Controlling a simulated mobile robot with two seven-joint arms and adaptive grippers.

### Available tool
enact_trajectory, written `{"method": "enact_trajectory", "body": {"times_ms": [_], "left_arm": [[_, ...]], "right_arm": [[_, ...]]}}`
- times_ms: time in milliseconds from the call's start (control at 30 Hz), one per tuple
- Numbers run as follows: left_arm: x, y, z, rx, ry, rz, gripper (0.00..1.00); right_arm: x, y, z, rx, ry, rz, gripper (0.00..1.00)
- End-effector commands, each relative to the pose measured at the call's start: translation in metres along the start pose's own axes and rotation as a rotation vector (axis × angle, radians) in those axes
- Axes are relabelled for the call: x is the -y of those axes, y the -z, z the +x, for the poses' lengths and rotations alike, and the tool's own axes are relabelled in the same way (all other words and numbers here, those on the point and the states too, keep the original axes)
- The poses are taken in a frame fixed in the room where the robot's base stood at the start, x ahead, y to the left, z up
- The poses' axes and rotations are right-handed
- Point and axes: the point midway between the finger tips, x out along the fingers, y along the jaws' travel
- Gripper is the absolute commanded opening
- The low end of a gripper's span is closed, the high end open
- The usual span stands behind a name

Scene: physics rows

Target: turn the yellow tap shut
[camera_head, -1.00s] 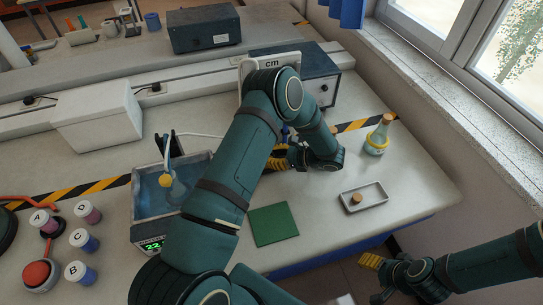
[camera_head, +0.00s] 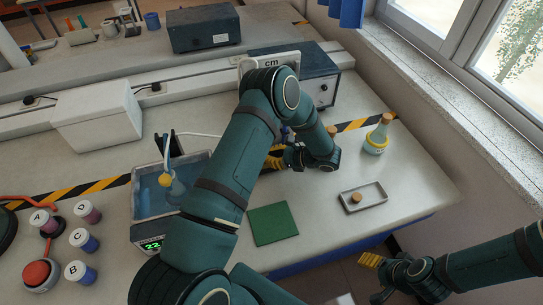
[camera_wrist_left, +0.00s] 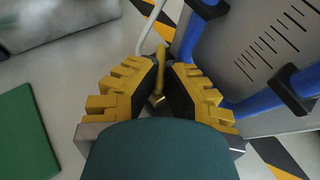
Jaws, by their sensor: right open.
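The yellow tap handle (camera_wrist_left: 159,62) shows in the left wrist view as a slim upright lever with a brass-coloured end. It lies between the two yellow fingers of my left gripper (camera_wrist_left: 164,75). The fingers are close on both sides of it, but I cannot tell whether they press on it. In the head view my left gripper (camera_head: 277,157) is low over the bench, and my own arm hides the tap. My right gripper (camera_head: 369,261) is open and empty, off the bench's front edge at the lower right.
A green mat (camera_head: 273,225), a small tray (camera_head: 375,200) and a corked bottle (camera_head: 377,138) are nearby. A water bath (camera_head: 143,207) and lettered jars stand left.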

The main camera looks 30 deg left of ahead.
Motion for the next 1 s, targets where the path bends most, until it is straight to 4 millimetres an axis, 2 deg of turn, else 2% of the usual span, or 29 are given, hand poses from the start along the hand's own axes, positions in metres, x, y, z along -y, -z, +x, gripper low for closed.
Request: {"method": "enact_trajectory", "body": {"times_ms": [267, 1000], "left_arm": [[-0.003, 0.0, 0.001, 0.004, 0.109, 0.049, 0.0], [-0.015, -0.001, 0.008, 0.002, 0.681, 0.287, 0.0]], "right_arm": [[-0.001, -0.001, 0.003, 0.0, 0.0, 0.0, 0.63], [-0.012, -0.013, 0.033, 0.024, 0.001, -0.007, 0.63]]}}
